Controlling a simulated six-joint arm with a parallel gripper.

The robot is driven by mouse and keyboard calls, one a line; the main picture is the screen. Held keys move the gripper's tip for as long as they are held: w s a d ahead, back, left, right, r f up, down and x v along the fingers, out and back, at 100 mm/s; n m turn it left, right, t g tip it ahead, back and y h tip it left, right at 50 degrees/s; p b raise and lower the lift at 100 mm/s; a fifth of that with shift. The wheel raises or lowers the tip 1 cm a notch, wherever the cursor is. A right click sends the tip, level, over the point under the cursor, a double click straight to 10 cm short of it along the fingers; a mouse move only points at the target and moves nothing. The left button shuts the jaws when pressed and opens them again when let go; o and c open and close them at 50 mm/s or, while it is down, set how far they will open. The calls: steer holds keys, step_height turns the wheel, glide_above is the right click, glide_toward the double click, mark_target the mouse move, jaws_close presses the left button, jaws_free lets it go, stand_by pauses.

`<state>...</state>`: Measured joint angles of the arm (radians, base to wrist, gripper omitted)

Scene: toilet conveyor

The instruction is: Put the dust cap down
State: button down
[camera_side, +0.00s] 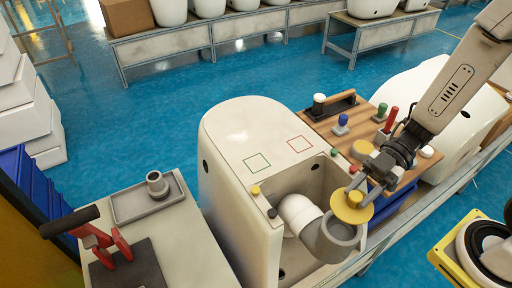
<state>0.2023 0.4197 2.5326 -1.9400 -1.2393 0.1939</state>
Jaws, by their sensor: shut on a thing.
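The dust cap (349,212) is a round yellow disc with a small raised knob. My gripper (361,188) is shut on it, with the fingers at the knob. The cap is over the open end of a grey pipe collar (335,244), which joins a white elbow pipe (299,213). It overlaps the collar's upper right part in the picture, and I cannot tell whether they touch. A green square outline (257,162) and a red square outline (299,144) lie empty on top of the white ceramic body (240,125).
A wooden board (343,136) behind holds a yellow roll, a red-handled tool (390,121) and several coloured knobs. A grey tray (128,205) with a small fitting and a red clamp (105,246) are at left. The white top is mostly clear.

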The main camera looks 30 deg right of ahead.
mark_target(364, 194)
steer(key=shift+f, duration=1.6)
steer(key=shift+f, duration=0.1)
steer(key=shift+f, duration=1.9)
steer(key=shift+f, duration=0.25)
steer(key=shift+c, duration=1.8)
jaws_free()
steer(key=shift+r, duration=0.25)
steer(key=shift+d+r, duration=0.1)
steer(key=shift+d, duration=0.05)
steer(key=v, duration=1.1)
steer(key=shift+d, duration=0.35)
